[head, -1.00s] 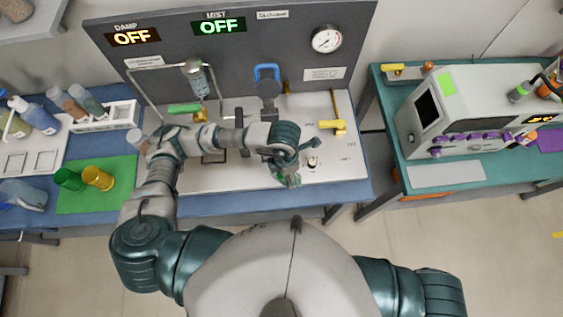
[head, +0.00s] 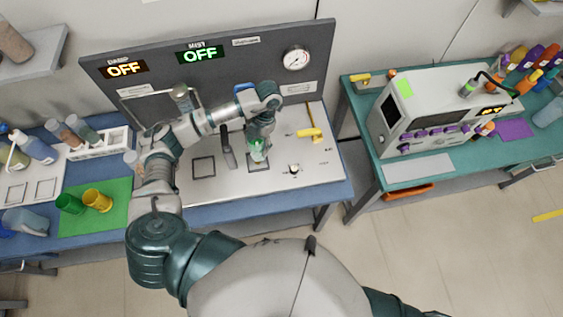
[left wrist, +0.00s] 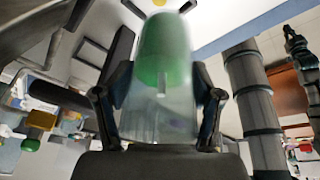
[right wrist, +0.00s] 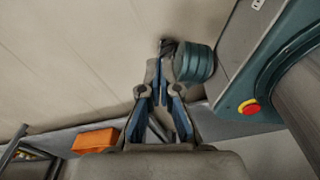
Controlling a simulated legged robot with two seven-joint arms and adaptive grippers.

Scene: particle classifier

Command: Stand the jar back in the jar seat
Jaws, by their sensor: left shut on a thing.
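The jar (head: 258,150) is clear with green inside. My left gripper (head: 260,136) is shut on it above the white panel, and it looks roughly upright. In the left wrist view the jar (left wrist: 160,75) fills the space between the fingers. Two dark square outlines mark the panel: one (head: 203,167) is bare, the other (head: 248,165) lies under or just behind the jar. I cannot tell which is the jar seat, or whether the jar touches the panel. My right gripper (right wrist: 161,85) looks shut and empty, away from the bench.
A dark upright lever (head: 226,148) stands left of the jar. A yellow handle (head: 311,133) and a small knob (head: 294,169) are to its right. The back board (head: 150,85) reads OFF twice. A green mat (head: 95,220) with cups lies at the left.

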